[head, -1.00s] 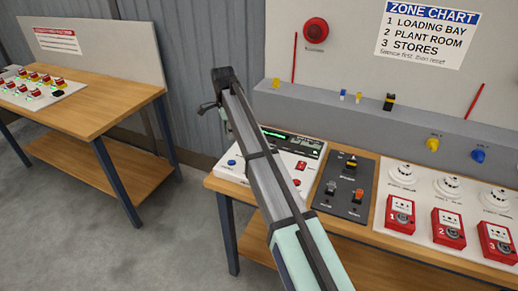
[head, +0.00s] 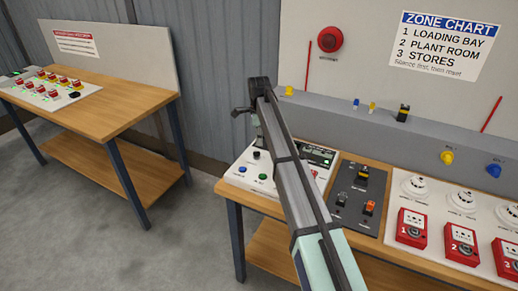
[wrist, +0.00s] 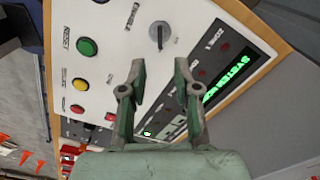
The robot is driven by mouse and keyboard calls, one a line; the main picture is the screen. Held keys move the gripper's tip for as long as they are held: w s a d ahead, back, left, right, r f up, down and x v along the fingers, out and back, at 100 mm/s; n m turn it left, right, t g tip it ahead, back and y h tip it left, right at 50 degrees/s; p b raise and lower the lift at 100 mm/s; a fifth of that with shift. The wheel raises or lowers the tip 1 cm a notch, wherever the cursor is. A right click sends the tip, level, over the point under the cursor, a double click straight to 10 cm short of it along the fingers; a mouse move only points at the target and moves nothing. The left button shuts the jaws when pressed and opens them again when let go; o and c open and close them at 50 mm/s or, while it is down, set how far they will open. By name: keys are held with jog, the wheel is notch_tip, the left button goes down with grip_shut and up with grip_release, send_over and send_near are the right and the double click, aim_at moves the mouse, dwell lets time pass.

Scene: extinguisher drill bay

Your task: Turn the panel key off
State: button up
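The panel key (wrist: 159,35) is a round grey key switch on the white alarm panel (wrist: 115,20), near the top of the wrist view. Its narrow bar stands nearly upright in that picture. My gripper (wrist: 161,75) is open and empty, with its two fingertips apart just below the key in the picture and not around it. In the head view the alarm panel (head: 233,177) sits on the bench's left end. My arm crosses in front of part of it, and the gripper's fingers are hidden there.
A green button (wrist: 87,47), a yellow button (wrist: 78,82) and a red button (wrist: 77,110) lie left of the key in the wrist view. A lit green display (wrist: 228,70) lies right. A dark switch plate (head: 350,208) and red call points (head: 461,243) stand further right.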

aim_at(257, 155)
notch_tip(257, 155, down, 7)
jog(key=shift+p, duration=0.8)
grip_shut()
